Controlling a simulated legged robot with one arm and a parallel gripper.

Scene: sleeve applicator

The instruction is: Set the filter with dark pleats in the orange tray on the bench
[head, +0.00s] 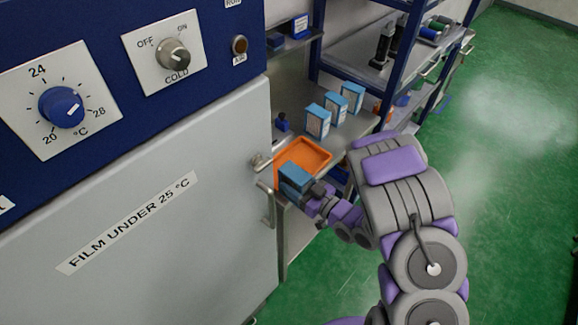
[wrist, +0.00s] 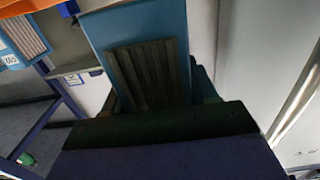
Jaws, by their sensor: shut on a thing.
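My gripper (head: 314,193) is shut on a blue-framed filter (head: 295,178). In the wrist view the held filter (wrist: 145,70) shows dark pleats inside its blue frame. The orange tray (head: 308,151) lies on the bench (head: 291,93), beside the grey cabinet. In the head view the filter overlaps the tray's near end. I cannot tell whether it touches the tray or hangs above it. The filter's lower edge is hidden in the wrist view by my gripper (wrist: 170,122).
Three blue-framed filters with pale faces (head: 317,120) stand in a row behind the tray. A small dark blue object (head: 282,122) is left of them. The cabinet door (head: 150,215) and its handle (head: 266,203) are close on the left. Green floor is open on the right.

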